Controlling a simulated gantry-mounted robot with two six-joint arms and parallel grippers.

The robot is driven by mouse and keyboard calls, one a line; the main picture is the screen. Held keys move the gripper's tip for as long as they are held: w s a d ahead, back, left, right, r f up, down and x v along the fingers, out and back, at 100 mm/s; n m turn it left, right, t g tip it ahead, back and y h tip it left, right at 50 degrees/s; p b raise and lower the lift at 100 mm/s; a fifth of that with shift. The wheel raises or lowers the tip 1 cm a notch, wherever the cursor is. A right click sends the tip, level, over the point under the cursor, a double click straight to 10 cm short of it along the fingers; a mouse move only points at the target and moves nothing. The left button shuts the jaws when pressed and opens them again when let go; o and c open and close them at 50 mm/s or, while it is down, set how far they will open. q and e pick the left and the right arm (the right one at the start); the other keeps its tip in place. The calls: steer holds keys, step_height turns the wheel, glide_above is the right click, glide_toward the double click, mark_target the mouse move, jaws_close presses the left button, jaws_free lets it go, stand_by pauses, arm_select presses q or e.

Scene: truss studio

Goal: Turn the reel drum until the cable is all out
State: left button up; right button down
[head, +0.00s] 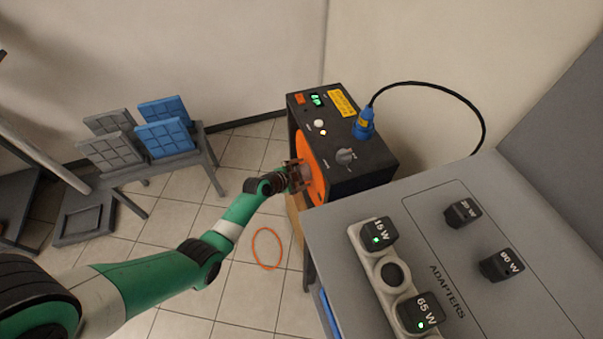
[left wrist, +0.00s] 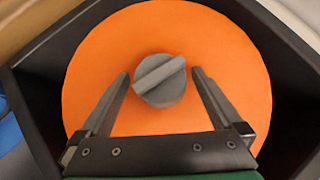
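The orange reel drum (left wrist: 220,60) fills most of the left wrist view, with a round grey knob (left wrist: 162,82) at its middle. In the head view the drum (head: 310,165) is on the left side of the black box (head: 368,160). My left gripper (left wrist: 160,85) is open, with one finger on each side of the knob and gaps between them. In the head view my left gripper (head: 300,174) is at the drum's face. An orange cable loop (head: 266,232) lies on the floor. My right gripper is not in view.
A blue plug (head: 364,124) with a black cord sits on the box top. A grey table (head: 460,290) at right holds several black adapters, two on a white strip (head: 358,232). Grey and blue panels (head: 164,138) stand on a bench at left.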

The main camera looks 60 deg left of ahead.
arm_select(q)
steer(key=shift+s+d+r+p, duration=0.1)
steer(key=shift+s+r+p, duration=0.1)
steer(key=shift+r+p, duration=0.15)
steer(key=p+v, duration=0.6)
steer(key=v, duration=0.5)
steer(key=shift+f, duration=0.2)
steer(key=shift+s, duration=0.1)
